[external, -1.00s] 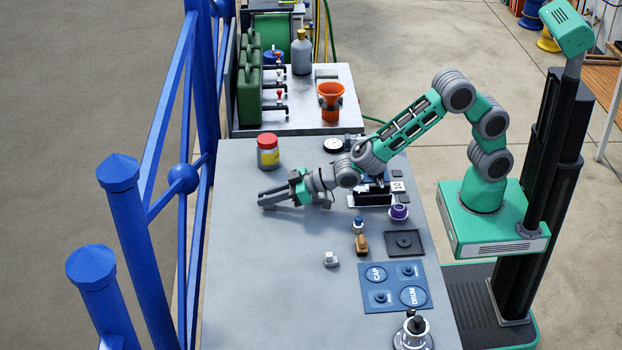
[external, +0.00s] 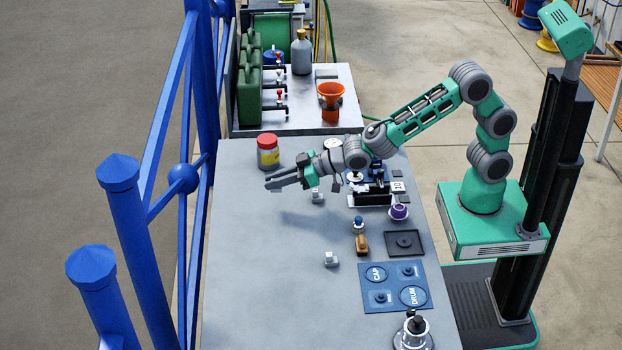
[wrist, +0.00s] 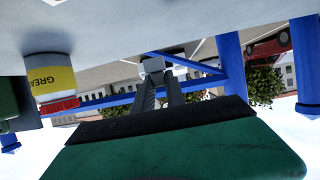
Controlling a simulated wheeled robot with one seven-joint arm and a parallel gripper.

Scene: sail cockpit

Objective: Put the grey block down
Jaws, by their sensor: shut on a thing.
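My gripper (external: 270,184) is stretched out to the left above the grey table (external: 265,290), lying nearly level, with its shadow on the table below. In the wrist view my gripper (wrist: 158,82) is shut on a small light grey block (wrist: 153,65) at its fingertips. In the external view the held block is too small to make out clearly. One small grey piece (external: 318,195) shows just below my wrist. Another small grey piece (external: 331,259) rests on the table, nearer the camera.
A red-lidded grease jar (external: 268,152) stands behind my gripper. To the right are a black tray (external: 418,237), a blue labelled mat (external: 372,297), a purple cup (external: 399,211) and an orange-brown piece (external: 362,244). A blue railing (external: 140,250) runs along the left. The table's front left is clear.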

